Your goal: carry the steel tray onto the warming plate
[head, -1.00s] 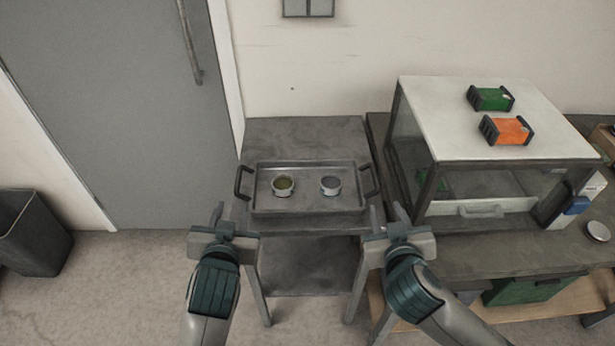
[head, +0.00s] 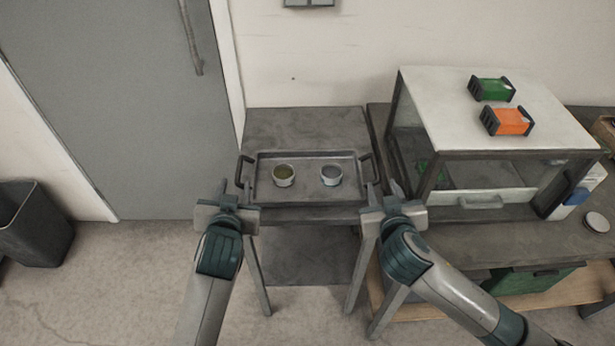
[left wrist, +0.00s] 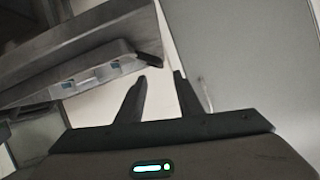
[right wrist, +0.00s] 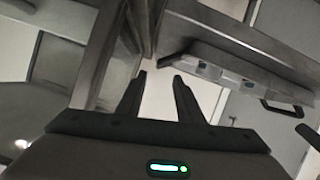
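The steel tray (head: 307,192) lies flat on a small grey table, with a dark handle at its left end (head: 242,172) and another at its right end (head: 369,168). A cup with greenish contents (head: 284,175) and a pale cup (head: 331,175) stand on it. My left gripper (head: 229,188) is just in front of and left of the left handle, open and empty. My right gripper (head: 386,188) is just in front of and right of the right handle, open and empty. Both wrist views show fingers apart with nothing between them. I cannot pick out the warming plate.
The small table (head: 300,128) has bare top behind the tray. To its right, a glass-sided cabinet (head: 490,110) stands on a bench (head: 480,240), with a green box (head: 492,89) and an orange box (head: 507,121) on top. A dark bin (head: 35,225) stands at far left.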

